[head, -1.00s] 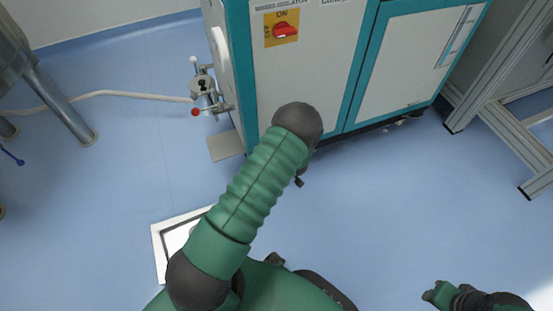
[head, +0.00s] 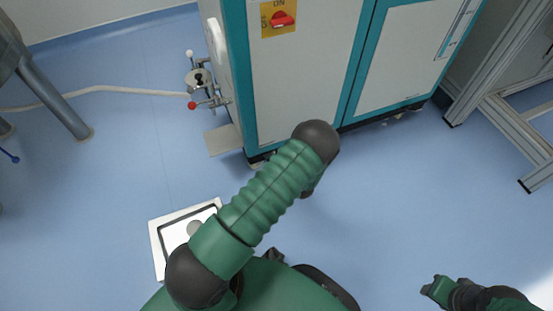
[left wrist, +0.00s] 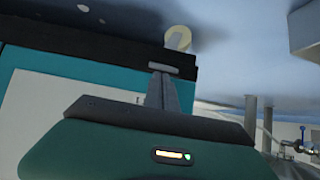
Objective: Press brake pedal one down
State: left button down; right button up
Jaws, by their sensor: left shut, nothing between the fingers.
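The cabinet (head: 300,75) is pale with teal edges and stands on the floor. The brake pedal itself cannot be made out clearly. In the left wrist view a pale yellowish round part (left wrist: 178,38), perhaps a caster, shows at the cabinet's dark lower edge, just beyond my fingertips. My left gripper (left wrist: 163,72) is shut and empty beside that dark edge; contact cannot be told. In the head view my own left arm hides most of that gripper. My right gripper (head: 440,290) is at the lower right, well away from the cabinet; its fingers are unclear.
A valve with a red knob (head: 192,105) sticks out on the cabinet's left side, with a white hose (head: 110,89) running left. A square white floor frame (head: 157,245) lies at lower left. A metal frame stand (head: 510,110) is at right. Blue floor is clear at lower right.

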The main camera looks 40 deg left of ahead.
pick_arm(q)
jog(key=f, duration=0.1)
jog(key=d+f, duration=0.1)
jog(key=s+f, duration=0.1)
jog(key=f, duration=0.1)
jog(key=shift+d, duration=0.35)
jog(key=shift+f, duration=0.2)
dwell(0.3)
jog(key=shift+r+p, duration=0.1)
jog(key=shift+p, duration=0.2)
